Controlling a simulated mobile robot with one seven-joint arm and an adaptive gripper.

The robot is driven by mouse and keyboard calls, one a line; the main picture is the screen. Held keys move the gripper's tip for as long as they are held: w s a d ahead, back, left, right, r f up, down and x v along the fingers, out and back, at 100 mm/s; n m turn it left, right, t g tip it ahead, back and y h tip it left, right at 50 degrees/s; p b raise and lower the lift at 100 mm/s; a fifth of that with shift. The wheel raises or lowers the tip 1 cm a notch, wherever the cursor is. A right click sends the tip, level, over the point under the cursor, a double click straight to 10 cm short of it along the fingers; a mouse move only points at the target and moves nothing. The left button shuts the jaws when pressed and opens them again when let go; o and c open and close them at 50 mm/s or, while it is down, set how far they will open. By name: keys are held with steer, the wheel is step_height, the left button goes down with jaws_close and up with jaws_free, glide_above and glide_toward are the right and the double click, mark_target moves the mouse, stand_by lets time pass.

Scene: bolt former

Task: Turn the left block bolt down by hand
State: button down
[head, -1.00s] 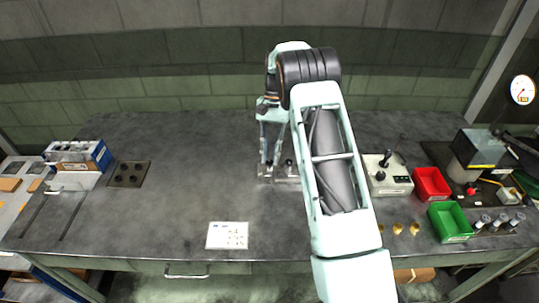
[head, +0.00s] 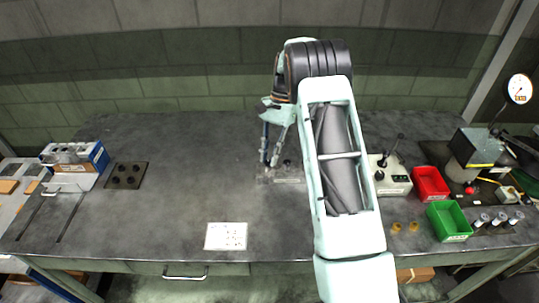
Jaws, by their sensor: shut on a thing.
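A grey metal block (head: 290,180) sits near the middle of the bench, partly hidden by my arm and gripper. A dark-topped bolt (head: 287,163) stands at its right part. My gripper (head: 269,162) points down at the block's left part, with its two fingers slanted and close together. It is shut on the left block bolt, which is mostly hidden between the fingertips. How far down that bolt sits cannot be seen.
A control box with a lever (head: 390,178), a red bin (head: 431,183) and a green bin (head: 449,221) stand to the right. A white sheet (head: 226,236) lies in front. A dark plate with holes (head: 126,175) lies left. The bench between is clear.

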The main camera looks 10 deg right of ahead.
steer(key=shift+w+r, duration=0.1)
steer(key=shift+r, duration=0.05)
steer(key=c, duration=1.8)
jaws_free()
steer(key=v, duration=1.1)
steer(key=shift+r, duration=0.4)
steer(key=shift+d, duration=0.1)
